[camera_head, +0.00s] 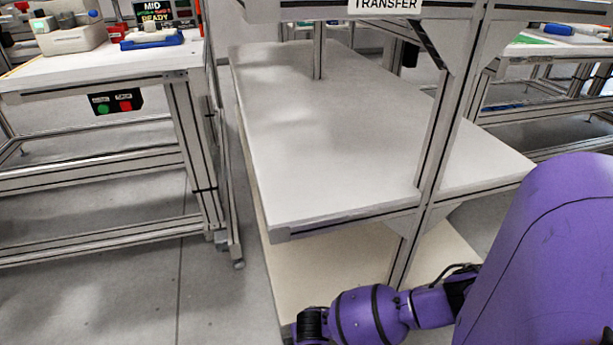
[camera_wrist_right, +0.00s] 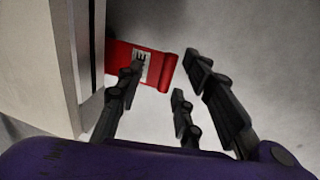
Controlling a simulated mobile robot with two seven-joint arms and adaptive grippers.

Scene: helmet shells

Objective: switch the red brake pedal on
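The red brake pedal (camera_wrist_right: 178,66) shows in the right wrist view as a flat red piece with a white label, just right of a pale upright panel. My right gripper (camera_wrist_right: 163,80) is open, its black fingers pointing toward the pedal. One finger overlaps the pedal's left part in the picture, and the other fingers lie to its right and below. I cannot tell whether any finger touches it. Nothing is held between the fingers. The pedal is not visible in the head view. My left gripper is not in view.
A white shelf rack (camera_head: 330,140) marked TRANSFER stands ahead, its shelf empty. A workbench (camera_head: 100,72) on the left carries a green and red button box (camera_head: 116,102) and a blue tool. Grey floor (camera_head: 130,290) is clear between them. My purple right arm crosses the lower right.

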